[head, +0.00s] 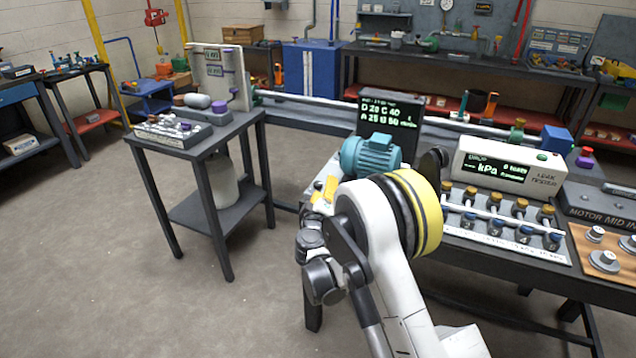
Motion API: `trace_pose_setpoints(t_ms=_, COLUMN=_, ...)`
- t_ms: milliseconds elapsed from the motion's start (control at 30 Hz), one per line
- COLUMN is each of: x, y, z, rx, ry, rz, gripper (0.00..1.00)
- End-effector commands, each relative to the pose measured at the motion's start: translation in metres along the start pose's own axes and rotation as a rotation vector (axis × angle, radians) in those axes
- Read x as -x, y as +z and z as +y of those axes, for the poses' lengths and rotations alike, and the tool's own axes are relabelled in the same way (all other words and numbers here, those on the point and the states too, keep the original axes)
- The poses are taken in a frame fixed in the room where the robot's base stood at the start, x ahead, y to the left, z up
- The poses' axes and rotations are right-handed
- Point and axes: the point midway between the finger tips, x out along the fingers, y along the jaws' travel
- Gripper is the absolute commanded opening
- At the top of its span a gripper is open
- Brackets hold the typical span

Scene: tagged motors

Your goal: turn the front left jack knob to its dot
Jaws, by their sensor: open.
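The teal motor (370,155) sits at the left end of the workbench, in front of a dark display (392,112). My arm's white and yellow elbow covers the area in front and to the right of the motor. My gripper (323,192) is mostly hidden by my own wrist. Two yellow pieces that look like its fingers show apart, just left of and below the motor, with nothing visible between them. The front left jack knob and its dot cannot be made out; they are hidden or too small, and contact cannot be judged.
A white leak tester (510,165) stands right of the motor, behind a rack (505,240) of several brown-capped fittings. A wooden board (607,260) with metal parts lies farther right. A separate small table (205,140) stands left, with clear floor between.

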Motion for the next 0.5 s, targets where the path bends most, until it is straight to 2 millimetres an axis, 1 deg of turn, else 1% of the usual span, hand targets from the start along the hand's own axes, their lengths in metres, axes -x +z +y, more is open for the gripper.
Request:
trace_pose_setpoints(t_ms=33, x=0.004, y=-0.008, z=-0.010, rx=-0.119, ry=0.015, rz=-0.017, gripper=0.50)
trace_pose_setpoints(t_ms=100, x=0.011, y=-0.014, z=-0.022, rx=-0.312, ry=0.050, rz=-0.042, gripper=0.50)
trace_pose_setpoints(t_ms=200, x=0.023, y=-0.021, z=-0.037, rx=-0.578, ry=0.110, rz=-0.065, gripper=0.50)
trace_pose_setpoints(t_ms=300, x=0.033, y=-0.025, z=-0.047, rx=-0.785, ry=0.164, rz=-0.071, gripper=0.50)
trace_pose_setpoints(t_ms=400, x=0.041, y=-0.028, z=-0.053, rx=-0.916, ry=0.200, rz=-0.069, gripper=0.50)
trace_pose_setpoints(t_ms=500, x=0.042, y=-0.028, z=-0.055, rx=-0.976, ry=0.219, rz=-0.066, gripper=0.50)
